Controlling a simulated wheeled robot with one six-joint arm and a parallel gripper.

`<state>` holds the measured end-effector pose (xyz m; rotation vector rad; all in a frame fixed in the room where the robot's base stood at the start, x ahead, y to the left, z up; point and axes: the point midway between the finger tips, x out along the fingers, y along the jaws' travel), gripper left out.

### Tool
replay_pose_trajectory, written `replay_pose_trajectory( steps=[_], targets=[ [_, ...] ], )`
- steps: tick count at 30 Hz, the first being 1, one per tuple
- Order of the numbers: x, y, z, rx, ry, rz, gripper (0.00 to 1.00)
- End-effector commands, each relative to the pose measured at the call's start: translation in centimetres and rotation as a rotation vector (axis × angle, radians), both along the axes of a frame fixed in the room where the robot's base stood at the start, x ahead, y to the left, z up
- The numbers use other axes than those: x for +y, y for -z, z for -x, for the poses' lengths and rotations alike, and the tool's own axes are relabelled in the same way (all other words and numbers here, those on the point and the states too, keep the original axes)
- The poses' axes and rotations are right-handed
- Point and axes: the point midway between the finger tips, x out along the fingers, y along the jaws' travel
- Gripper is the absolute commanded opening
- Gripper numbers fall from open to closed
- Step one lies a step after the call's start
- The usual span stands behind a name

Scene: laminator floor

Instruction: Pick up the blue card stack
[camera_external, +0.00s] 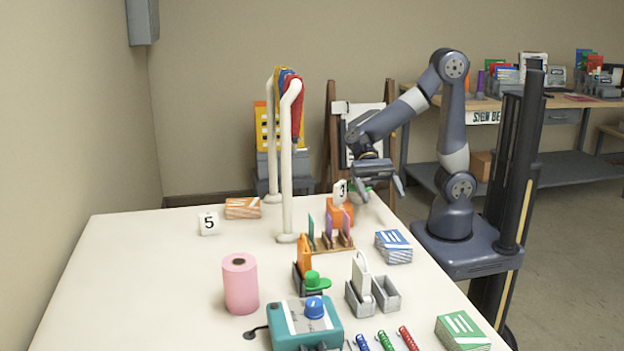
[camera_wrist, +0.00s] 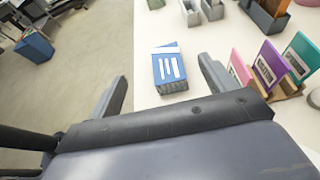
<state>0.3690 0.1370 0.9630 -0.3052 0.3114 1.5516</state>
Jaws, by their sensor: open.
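The blue card stack (camera_external: 393,246) lies flat on the white table near its right edge, with white stripes on its blue top. In the wrist view the blue card stack (camera_wrist: 170,69) sits ahead of my gripper, between the lines of the two fingers and apart from them. My gripper (camera_external: 380,185) is raised above the far right part of the table, beyond the stack. In the wrist view my gripper (camera_wrist: 163,88) has its two fingers spread wide with nothing between them.
A wooden rack (camera_external: 327,243) with colored cards stands left of the stack. Grey bins (camera_external: 385,293) stand in front of it. A green card stack (camera_external: 463,330) lies at the front right. A white pole stand (camera_external: 287,180) rises behind. The table's right edge is close to the stack.

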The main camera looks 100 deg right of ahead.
Motion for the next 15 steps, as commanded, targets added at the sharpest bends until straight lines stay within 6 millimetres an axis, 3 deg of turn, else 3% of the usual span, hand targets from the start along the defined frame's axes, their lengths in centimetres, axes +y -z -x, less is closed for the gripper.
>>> replay_pose_trajectory(
  steps=[3,6,11,15],
  targets=[
    [0.0,3.3,0.0,0.006,0.0,0.0,0.8],
    [0.0,4.6,0.0,0.003,0.001,-0.001,0.8],
    [0.2,5.7,0.0,-0.003,-0.001,-0.001,0.8],
    [1.7,6.4,0.0,-0.003,-0.005,-0.001,0.8]
  ],
)
